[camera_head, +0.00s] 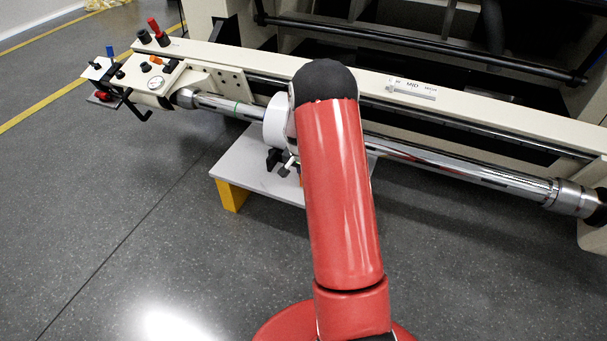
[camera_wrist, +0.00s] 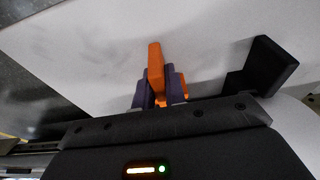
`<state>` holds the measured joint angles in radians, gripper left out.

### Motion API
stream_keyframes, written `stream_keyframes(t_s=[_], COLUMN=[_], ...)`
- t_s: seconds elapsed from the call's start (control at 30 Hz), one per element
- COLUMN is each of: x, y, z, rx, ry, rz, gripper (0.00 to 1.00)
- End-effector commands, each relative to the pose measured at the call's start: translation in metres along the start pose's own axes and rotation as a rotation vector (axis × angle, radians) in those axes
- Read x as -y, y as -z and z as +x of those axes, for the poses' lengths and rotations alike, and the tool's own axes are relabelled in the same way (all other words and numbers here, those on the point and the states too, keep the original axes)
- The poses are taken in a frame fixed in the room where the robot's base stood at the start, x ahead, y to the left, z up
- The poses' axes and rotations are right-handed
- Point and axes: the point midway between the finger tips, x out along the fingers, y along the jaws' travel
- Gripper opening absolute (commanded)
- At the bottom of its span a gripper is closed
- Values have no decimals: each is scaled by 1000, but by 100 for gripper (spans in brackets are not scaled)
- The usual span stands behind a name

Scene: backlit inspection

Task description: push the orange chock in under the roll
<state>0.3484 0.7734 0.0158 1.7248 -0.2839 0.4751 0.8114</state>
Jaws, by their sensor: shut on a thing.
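The orange chock (camera_wrist: 154,62) stands out from between the purple fingers of my gripper (camera_wrist: 160,88) in the wrist view. The gripper is shut on it, over a pale board (camera_wrist: 95,55). In the head view a small orange piece (camera_head: 301,180) shows beside my red arm, which hides most of the gripper and chock. A white roll (camera_head: 274,124) sits around the chrome shaft above the board, its right part behind my arm. A pale curved surface at the wrist view's lower right may be the roll. The contact between chock and roll is not visible.
A black block (camera_wrist: 262,66) stands on the board to the right of the chock. The board (camera_head: 240,172) has a yellow support (camera_head: 232,196) at its left. The chrome shaft (camera_head: 440,160) and beige beam (camera_head: 480,112) cross behind. Grey floor (camera_head: 110,210) is clear at left.

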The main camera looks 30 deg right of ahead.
Motion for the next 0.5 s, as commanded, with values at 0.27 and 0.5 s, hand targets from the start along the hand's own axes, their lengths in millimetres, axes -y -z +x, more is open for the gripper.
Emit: stream_keyframes(t_s=[0.27, 0.5], x=[0, 0], y=[7, 13], z=[2, 3], rx=[0, 0], ry=[1, 1], rz=[1, 1], gripper=[0, 0])
